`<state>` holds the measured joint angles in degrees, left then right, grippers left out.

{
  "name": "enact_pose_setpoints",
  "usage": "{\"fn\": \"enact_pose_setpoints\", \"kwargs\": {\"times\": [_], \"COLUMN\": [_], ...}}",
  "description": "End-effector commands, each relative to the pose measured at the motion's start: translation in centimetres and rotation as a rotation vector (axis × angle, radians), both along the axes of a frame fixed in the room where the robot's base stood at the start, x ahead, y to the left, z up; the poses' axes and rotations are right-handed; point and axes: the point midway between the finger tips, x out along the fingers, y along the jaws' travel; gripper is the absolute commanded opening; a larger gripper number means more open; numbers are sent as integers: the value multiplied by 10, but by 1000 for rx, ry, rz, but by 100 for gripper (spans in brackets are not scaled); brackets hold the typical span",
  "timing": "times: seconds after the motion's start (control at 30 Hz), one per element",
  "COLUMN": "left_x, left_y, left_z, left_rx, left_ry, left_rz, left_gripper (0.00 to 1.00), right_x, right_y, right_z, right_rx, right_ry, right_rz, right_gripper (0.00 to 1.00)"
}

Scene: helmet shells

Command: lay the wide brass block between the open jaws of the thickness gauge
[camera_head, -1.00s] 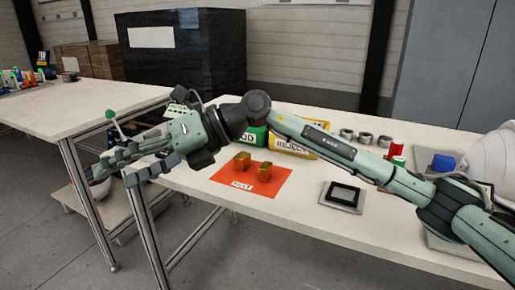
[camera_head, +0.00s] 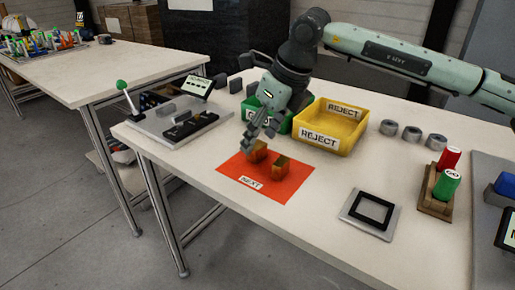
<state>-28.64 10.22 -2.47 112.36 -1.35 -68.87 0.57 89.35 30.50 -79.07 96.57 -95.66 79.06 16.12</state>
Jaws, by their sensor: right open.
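Two brass blocks stand on the orange-red mat labelled NEXT (camera_head: 237,178): a rear brass block (camera_head: 259,150) and a front brass block (camera_head: 281,168). I cannot surely tell which is the wide one. My right gripper (camera_head: 256,138) is open and points down close above and beside the rear block, partly in front of the green bin. I cannot tell whether it touches the block. The thickness gauge (camera_head: 158,126) is at the table's left end, with a green-knobbed lever, a tilted display and dark jaw parts (camera_head: 190,125) on a pale base. My left gripper is out of view.
Behind the mat are a green bin (camera_head: 304,121) and a yellow REJECT bin (camera_head: 340,138). To the right are a black-framed plate (camera_head: 353,222), several grey rings (camera_head: 411,133) and a stand with red and green cylinders (camera_head: 434,205).

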Motion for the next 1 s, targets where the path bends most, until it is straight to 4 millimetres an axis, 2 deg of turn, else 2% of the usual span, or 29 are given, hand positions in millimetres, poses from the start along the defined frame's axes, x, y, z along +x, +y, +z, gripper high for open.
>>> {"fn": "enact_pose_setpoints", "kwargs": {"times": [0.2,0.47,0.93,1.0], "left_x": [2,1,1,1], "left_y": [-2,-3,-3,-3], "left_z": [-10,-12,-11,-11], "left_rx": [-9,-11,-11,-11], "left_ry": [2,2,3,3], "left_rz": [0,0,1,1], "left_gripper": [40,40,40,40], "right_x": [6,7,7,7], "right_y": [9,10,10,10], "right_z": [-26,-29,-29,-28], "right_rx": [1,3,3,3], "right_ry": [3,1,1,-1], "right_rz": [1,1,1,1], "right_gripper": [59,59,2,0]}}
